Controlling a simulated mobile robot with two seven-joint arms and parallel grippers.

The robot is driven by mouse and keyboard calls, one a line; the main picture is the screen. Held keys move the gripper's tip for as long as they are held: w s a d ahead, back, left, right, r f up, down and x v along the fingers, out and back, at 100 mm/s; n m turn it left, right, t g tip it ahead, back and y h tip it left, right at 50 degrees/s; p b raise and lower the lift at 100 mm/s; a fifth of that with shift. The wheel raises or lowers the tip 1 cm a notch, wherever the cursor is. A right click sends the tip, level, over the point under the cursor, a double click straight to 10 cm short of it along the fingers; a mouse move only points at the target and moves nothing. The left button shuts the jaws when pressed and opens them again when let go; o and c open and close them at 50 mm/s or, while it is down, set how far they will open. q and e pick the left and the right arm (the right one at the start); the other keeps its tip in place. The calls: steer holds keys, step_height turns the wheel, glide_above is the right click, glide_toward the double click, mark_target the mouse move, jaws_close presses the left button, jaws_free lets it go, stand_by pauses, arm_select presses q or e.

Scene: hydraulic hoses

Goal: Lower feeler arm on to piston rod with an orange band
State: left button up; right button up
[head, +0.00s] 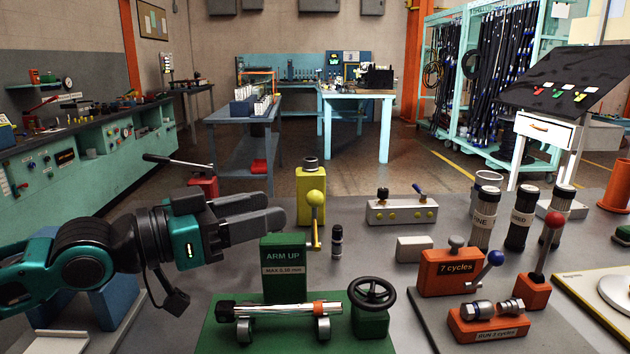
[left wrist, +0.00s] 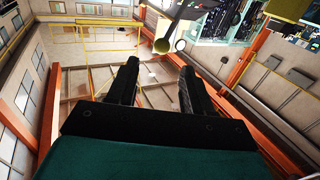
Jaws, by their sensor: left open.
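I cannot clearly make out the feeler arm in the head view. My left gripper (head: 272,208) is open above and just behind the green block, clear of the rod. In the left wrist view, its fingers (left wrist: 155,75) are apart with nothing between them. My right gripper is out of view.
A black handwheel (head: 372,293) stands right of the rod.

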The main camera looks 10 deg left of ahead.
mark_target(315, 207)
arm_select(q)
steer(key=x, duration=0.9)
steer(key=shift+w+f, duration=0.1)
steer(key=shift+w, duration=0.05)
steer(key=shift+c, duration=0.2)
jaws_close()
